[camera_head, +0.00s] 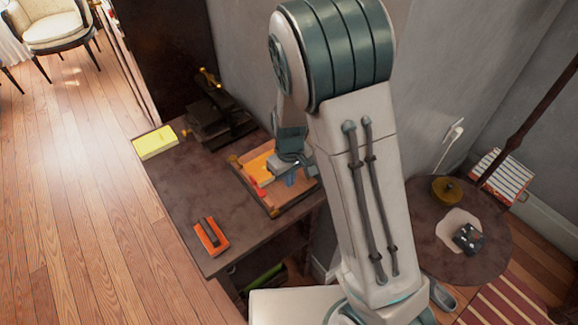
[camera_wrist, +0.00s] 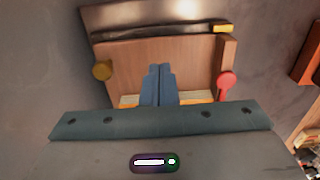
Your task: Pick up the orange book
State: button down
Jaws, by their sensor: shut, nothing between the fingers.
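An orange flat item (camera_head: 258,165), which looks like the orange book, lies in a shallow wooden tray (camera_head: 285,208) on the dark table. My gripper (camera_head: 290,179) is over the tray, just right of the orange item, and partly covers it. In the wrist view my gripper's blue fingers (camera_wrist: 158,84) are together and empty, in front of a wooden wall. Strips of orange (camera_wrist: 196,103) show on both sides of the fingers, mostly hidden by my gripper's body. I cannot tell whether the fingers touch it.
A red item (camera_head: 263,182) lies in the tray. An orange block with a dark top (camera_head: 211,238) lies near the table's front edge. A yellow book (camera_head: 155,142) is at the left corner; a dark device (camera_head: 215,115) stands by the wall. The table's left-middle is clear.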

aim_at(283, 183)
notch_tip(283, 183, down, 2)
jog(key=shift+f, duration=0.1)
jog(key=shift+w+a+f+p, duration=0.1)
jog(key=shift+w+a+p, duration=0.15)
jog(key=shift+w+a, duration=0.3)
jog(key=shift+w+a+p, duration=0.2)
jog(key=shift+w+a, duration=0.1)
jog(key=shift+w, duration=0.4)
jog(key=shift+w+a, duration=0.25)
jog(key=shift+w, duration=0.2)
